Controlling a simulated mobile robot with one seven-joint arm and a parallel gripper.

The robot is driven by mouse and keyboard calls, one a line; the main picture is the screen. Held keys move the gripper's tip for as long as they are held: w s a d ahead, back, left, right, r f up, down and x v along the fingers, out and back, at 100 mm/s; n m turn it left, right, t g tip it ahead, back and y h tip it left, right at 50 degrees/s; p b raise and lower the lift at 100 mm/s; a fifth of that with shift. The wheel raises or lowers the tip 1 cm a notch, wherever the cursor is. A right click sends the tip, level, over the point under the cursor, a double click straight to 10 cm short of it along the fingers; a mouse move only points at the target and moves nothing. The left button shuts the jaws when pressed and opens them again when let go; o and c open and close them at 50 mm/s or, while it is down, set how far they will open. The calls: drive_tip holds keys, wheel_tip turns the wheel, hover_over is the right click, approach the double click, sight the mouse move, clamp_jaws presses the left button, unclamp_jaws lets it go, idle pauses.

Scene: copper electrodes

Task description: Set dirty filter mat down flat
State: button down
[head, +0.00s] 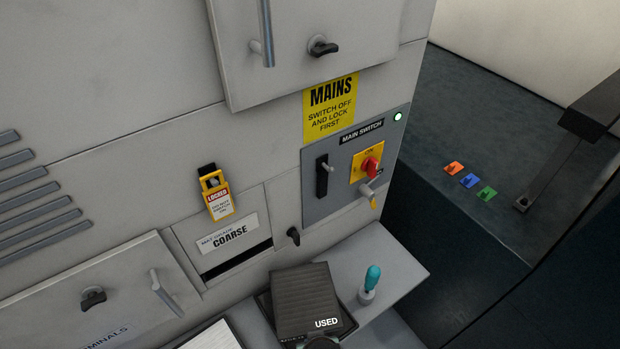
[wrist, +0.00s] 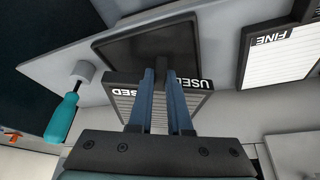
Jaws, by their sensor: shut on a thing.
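The dirty filter mat (head: 303,292) is a dark, ribbed slab marked USED, above a dark tray (head: 350,322) on the grey shelf. In the wrist view, the mat (wrist: 118,102) shows a dark edge and a paler ribbed face, and overlaps the near part of the tray (wrist: 188,38). My gripper (wrist: 160,76) is shut on the mat's edge. The mat looks slightly turned against the tray; I cannot tell whether it touches the tray floor. In the head view only a dark bit of my gripper shows at the bottom edge.
A teal-handled tool (head: 370,282) stands on the shelf right of the tray. A pale pleated mat marked FINE (wrist: 283,52) lies on the other side. The cabinet front (head: 270,180), with a mat slot marked COARSE (head: 230,235) and a padlock (head: 216,192), rises behind the shelf.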

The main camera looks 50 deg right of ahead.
idle(0.3)
drive_tip(key=shift+f+b, duration=2.85)
drive_tip(key=shift+f, duration=1.15)
drive_tip(key=c, duration=0.8)
unclamp_jaws()
drive_tip(key=shift+c, duration=0.2)
drive_tip(key=p+v, duration=0.7)
